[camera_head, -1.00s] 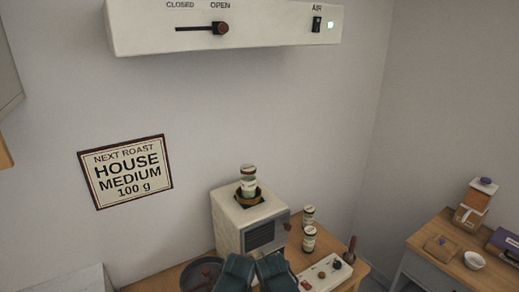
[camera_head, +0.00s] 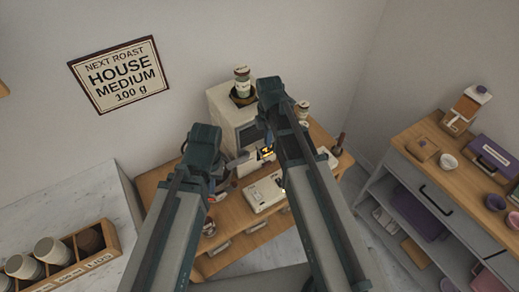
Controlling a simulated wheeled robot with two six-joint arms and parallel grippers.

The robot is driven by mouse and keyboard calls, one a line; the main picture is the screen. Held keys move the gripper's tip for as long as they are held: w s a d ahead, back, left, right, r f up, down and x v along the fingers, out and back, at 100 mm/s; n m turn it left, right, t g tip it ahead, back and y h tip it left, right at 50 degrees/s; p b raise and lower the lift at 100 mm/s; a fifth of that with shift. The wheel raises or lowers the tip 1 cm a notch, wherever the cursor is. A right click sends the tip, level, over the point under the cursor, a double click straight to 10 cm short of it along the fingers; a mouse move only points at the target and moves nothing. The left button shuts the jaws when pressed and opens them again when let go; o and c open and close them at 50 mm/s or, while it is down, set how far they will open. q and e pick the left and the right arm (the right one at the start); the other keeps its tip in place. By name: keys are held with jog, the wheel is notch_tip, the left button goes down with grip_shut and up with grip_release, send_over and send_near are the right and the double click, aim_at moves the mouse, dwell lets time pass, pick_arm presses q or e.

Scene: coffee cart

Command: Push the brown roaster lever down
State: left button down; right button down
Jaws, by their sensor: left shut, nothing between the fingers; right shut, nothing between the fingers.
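The white roaster (camera_head: 220,101) stands on the wooden cart against the wall, with a can in its top opening. My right arm crosses in front of its right side. I cannot make out the brown roaster lever; my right arm may hide it. I cannot tell whether either gripper touches anything.
A white control box (camera_head: 265,192) lies on the cart (camera_head: 233,223). A dark brown upright handle (camera_head: 340,141) stands at the cart's right end. A marble counter (camera_head: 75,205) with a wooden cup rack is at left, and a drawer cabinet (camera_head: 440,190) at right.

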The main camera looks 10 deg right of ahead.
aim_at(267, 163)
jog(key=shift+w+d+r+n, duration=0.1)
jog(key=shift+w+r+n, duration=0.1)
jog(key=shift+w+n, duration=0.25)
jog(key=shift+w+d+r+n, duration=0.1)
jog(key=shift+w+r+n, duration=0.1)
jog(key=shift+w+n, duration=0.25)
jog(key=shift+s, duration=0.1)
notch_tip(267, 163, down, 14)
jog(key=b, duration=1.3)
jog(key=shift+b, duration=0.35)
